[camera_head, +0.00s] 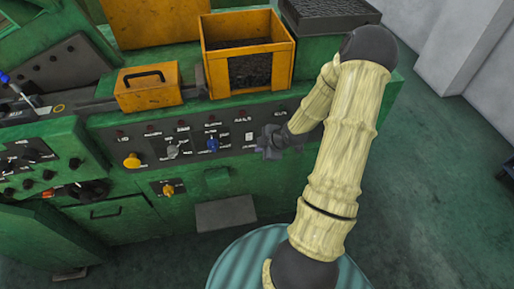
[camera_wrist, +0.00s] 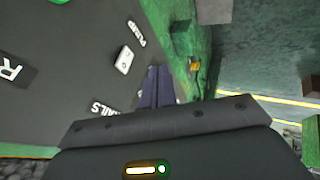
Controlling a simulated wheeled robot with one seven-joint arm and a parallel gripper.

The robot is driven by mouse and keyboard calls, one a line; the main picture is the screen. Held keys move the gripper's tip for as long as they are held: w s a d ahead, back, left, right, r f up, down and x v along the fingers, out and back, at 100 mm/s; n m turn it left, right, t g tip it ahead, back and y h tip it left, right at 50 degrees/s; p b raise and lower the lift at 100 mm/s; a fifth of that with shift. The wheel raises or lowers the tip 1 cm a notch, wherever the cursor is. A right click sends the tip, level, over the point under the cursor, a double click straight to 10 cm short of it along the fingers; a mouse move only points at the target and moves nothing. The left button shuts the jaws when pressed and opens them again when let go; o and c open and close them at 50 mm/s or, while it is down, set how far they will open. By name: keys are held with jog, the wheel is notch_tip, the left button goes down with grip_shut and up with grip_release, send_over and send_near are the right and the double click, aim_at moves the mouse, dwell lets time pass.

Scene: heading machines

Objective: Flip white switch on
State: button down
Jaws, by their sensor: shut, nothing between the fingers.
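The green machine carries a dark control panel (camera_head: 190,140) with several switches. A pale, whitish switch (camera_head: 173,152) sits on its left half, and a blue switch (camera_head: 212,144) is to the right of it. My gripper (camera_head: 268,146) is at the panel's right end, shut and empty. In the wrist view, the shut fingers (camera_wrist: 156,84) are close to the panel, beside a small white switch-like piece (camera_wrist: 124,60) near the label "PUMP". I cannot tell if the fingers touch the panel or which way the white piece is set.
A yellow knob (camera_head: 132,160) and a lower yellow switch (camera_head: 168,190) are on the machine. An open yellow bin (camera_head: 285,65) and a yellow lidded box (camera_head: 148,97) stand above the panel.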

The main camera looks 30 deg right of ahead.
jog(key=shift+s+d+f+v, duration=0.1)
jog(key=shift+s+v, duration=0.05)
jog(key=shift+v, duration=0.8)
jog(key=shift+s+d+f+v, duration=0.1)
jog(key=shift+s+f+v, duration=0.05)
jog(key=shift+v, duration=0.8)
jog(key=shift+s+d+f+v, duration=0.1)
jog(key=shift+s+v, duration=0.05)
jog(key=shift+v, duration=0.8)
jog(key=shift+w+a, duration=0.1)
jog(key=shift+a, duration=0.1)
jog(key=s+a+r+m+g+h, duration=0.1)
jog(key=s+a+r+m+g, duration=0.1)
jog(key=s+a+r+m, duration=0.3)
jog(key=s+a+r+m+g+h, duration=0.1)
jog(key=s+a+r+m+g, duration=0.1)
jog(key=s+a+r+m, duration=0.3)
jog(key=a+r+m, duration=0.2)
jog(key=a+m, duration=0.2)
jog(key=a, duration=0.1)
jog(key=shift+a+r+h+b, duration=0.2)
jog(key=shift+h+b, duration=0.15)
jog(key=shift+h, duration=0.05)
jog(key=shift+w, duration=0.1)
